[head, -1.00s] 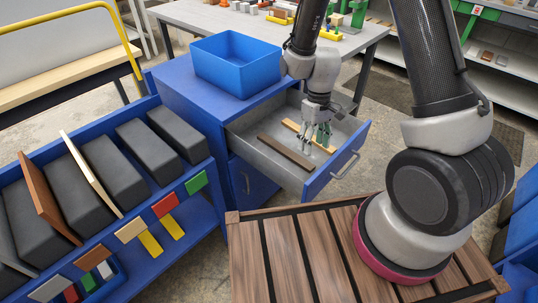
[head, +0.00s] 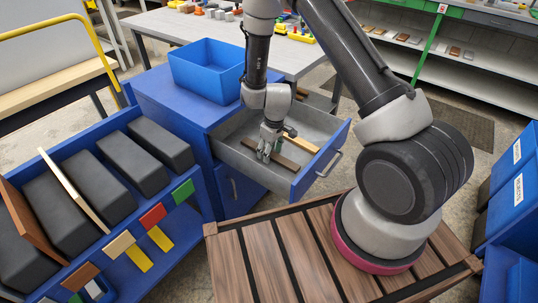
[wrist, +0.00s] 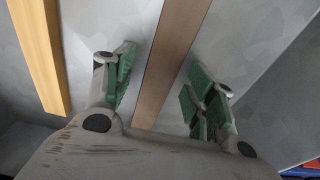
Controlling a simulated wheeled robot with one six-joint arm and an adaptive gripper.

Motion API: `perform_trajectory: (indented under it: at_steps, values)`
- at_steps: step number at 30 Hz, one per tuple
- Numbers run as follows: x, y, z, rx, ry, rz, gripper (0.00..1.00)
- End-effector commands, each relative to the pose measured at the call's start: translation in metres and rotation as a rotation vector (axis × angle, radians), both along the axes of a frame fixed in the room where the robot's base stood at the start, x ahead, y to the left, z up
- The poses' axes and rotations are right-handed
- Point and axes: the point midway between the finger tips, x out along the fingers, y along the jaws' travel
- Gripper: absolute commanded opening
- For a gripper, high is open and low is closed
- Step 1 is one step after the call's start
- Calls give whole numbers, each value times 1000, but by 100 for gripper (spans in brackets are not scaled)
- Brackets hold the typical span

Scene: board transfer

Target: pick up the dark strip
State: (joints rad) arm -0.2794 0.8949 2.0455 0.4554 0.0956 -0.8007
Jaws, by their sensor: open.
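The dark strip (head: 287,164) lies flat in the open grey drawer, partly hidden by my gripper in the head view. My gripper (head: 265,154) is open over the strip's middle, pointing down into the drawer. In the wrist view, the dark brown strip (wrist: 178,45) runs between the two green-padded fingers of my gripper (wrist: 163,80), with a gap on each side. Its near end is hidden behind the gripper body. I cannot tell how high the fingertips are above the drawer floor.
A light wooden strip (head: 302,144) lies beside the dark one; it also shows at left in the wrist view (wrist: 40,55). The drawer front (head: 322,160) and side walls surround both. A blue bin (head: 207,75) stands on the cabinet. A rack of dark blocks (head: 100,190) is at left.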

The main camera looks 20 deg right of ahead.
Motion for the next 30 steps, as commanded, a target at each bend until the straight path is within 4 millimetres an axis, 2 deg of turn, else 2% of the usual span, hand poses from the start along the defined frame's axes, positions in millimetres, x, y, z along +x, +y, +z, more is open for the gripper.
perform_trajectory:
  at_steps: [5,8,14,23,26,30]
  values:
    - [0,0,0,0,0,0,56]
    - [0,0,0,0,0,0,41]
    - [0,0,0,0,1,0,5]
    - [0,0,2,1,1,1,5]
    - [0,0,8,1,1,1,5]
    - [0,1,31,1,-3,2,5]
